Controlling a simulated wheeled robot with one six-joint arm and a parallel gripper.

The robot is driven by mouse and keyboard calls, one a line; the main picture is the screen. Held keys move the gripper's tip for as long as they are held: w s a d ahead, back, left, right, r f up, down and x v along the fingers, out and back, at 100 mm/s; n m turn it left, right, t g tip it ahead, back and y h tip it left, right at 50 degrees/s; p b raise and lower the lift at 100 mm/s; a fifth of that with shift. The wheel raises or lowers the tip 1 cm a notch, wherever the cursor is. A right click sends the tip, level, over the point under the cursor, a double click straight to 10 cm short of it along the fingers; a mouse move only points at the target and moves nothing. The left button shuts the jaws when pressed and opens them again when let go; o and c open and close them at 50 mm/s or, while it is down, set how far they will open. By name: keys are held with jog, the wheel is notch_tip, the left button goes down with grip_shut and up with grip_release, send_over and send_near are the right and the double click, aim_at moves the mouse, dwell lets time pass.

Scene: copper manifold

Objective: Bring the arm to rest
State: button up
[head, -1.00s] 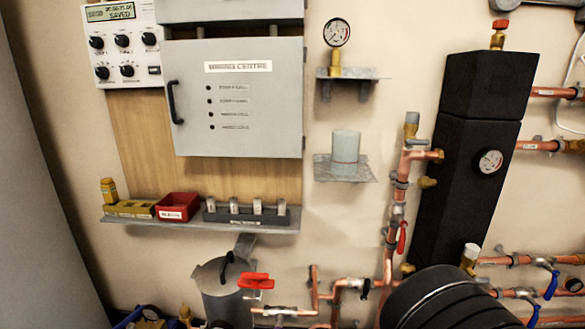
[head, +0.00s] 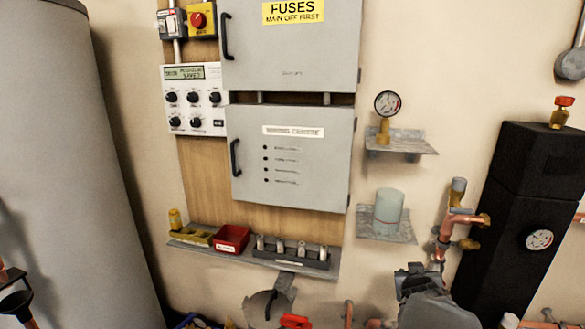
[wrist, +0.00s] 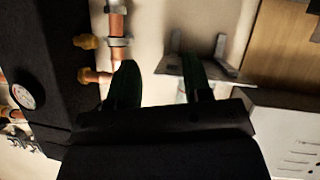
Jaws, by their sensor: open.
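My gripper (wrist: 160,82) shows in the wrist view with its two dark green fingers apart and nothing visible between them. Beyond the fingers are the cream wall, a small bracketed shelf and copper pipe. In the head view a dark grey part of my arm (head: 428,302) stands at the bottom, right of centre, in front of the pipework and left of the tall black casing (head: 510,215). The fingers cannot be made out in the head view.
Wall shelves carry a gauge (head: 387,104) and a pale cylinder (head: 388,206). A long shelf (head: 205,250) under the grey heating cabinet (head: 320,160) holds a red bin (head: 231,239) and several small parts. A large grey cylinder (head: 65,150) stands at left.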

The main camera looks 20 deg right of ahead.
jog(key=w+a+r+n+y+p, duration=0.1)
jog(key=w+a+r+p, duration=0.15)
jog(key=a, duration=0.25)
jog(key=w+a+r+n+g+y+p, duration=0.1)
jog(key=a+r+y+p, duration=0.15)
jog(key=a+r, duration=0.2)
jog(key=w+a+r+n+y+p, duration=0.1)
jog(key=w+a+r+p, duration=0.15)
jog(key=a, duration=0.35)
jog(key=s+a+r+n+g+y+p, duration=0.1)
jog(key=s+a+r+n+y+p, duration=0.1)
jog(key=a, duration=0.7)
jog(key=s+a+r+n+g+y+p, duration=0.2)
jog(key=s+a+r+y+p, duration=0.1)
jog(key=a, duration=0.6)
jog(key=shift+s+r+g+p, duration=0.25)
jog(key=shift+r+p, duration=0.3)
jog(key=shift+p, duration=0.6)
jog(key=shift+d, duration=0.15)
